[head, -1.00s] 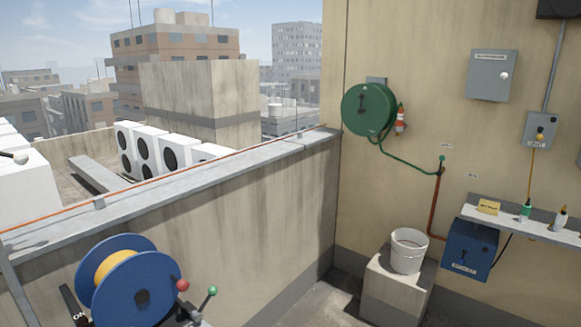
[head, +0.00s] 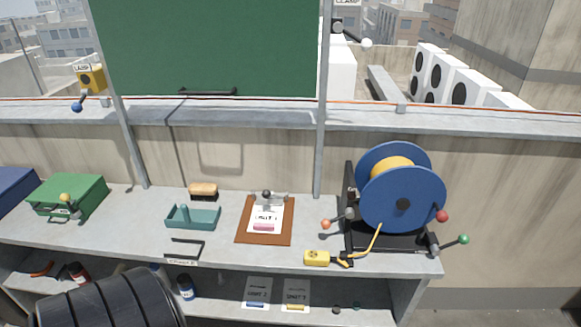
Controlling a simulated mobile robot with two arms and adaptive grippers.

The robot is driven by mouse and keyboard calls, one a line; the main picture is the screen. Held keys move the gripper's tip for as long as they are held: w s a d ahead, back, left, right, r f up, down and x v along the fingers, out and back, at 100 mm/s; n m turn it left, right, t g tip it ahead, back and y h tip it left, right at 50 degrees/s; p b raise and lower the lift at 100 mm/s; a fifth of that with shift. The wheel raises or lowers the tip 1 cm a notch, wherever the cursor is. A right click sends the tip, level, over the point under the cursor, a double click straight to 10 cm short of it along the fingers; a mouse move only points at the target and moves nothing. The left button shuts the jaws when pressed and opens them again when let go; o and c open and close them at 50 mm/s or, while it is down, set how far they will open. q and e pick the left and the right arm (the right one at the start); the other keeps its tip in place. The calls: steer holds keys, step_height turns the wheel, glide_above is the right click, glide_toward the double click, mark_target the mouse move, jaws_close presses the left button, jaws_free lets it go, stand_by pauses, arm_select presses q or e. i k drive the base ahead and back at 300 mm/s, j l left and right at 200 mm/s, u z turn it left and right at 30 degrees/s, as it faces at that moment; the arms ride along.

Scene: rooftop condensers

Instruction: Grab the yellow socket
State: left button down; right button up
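The yellow socket (head: 317,258) is a small yellow block lying on the grey workbench (head: 215,252) near its front edge, right of centre in the head view. A yellow cable (head: 372,244) runs from its right end up to the blue cable reel (head: 402,200), which stands on a black frame at the bench's right end. Neither of my grippers is in view, and nothing is touching the socket.
A clipboard (head: 244,228) lies left of the socket. A teal tray (head: 178,220), a brush (head: 203,191) and a green box (head: 85,189) stand further left. Levers with red and green knobs (head: 463,239) stick out around the reel. A lower shelf holds cards (head: 257,291).

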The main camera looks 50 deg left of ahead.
mark_target(315, 258)
steer(key=u, duration=1.25)
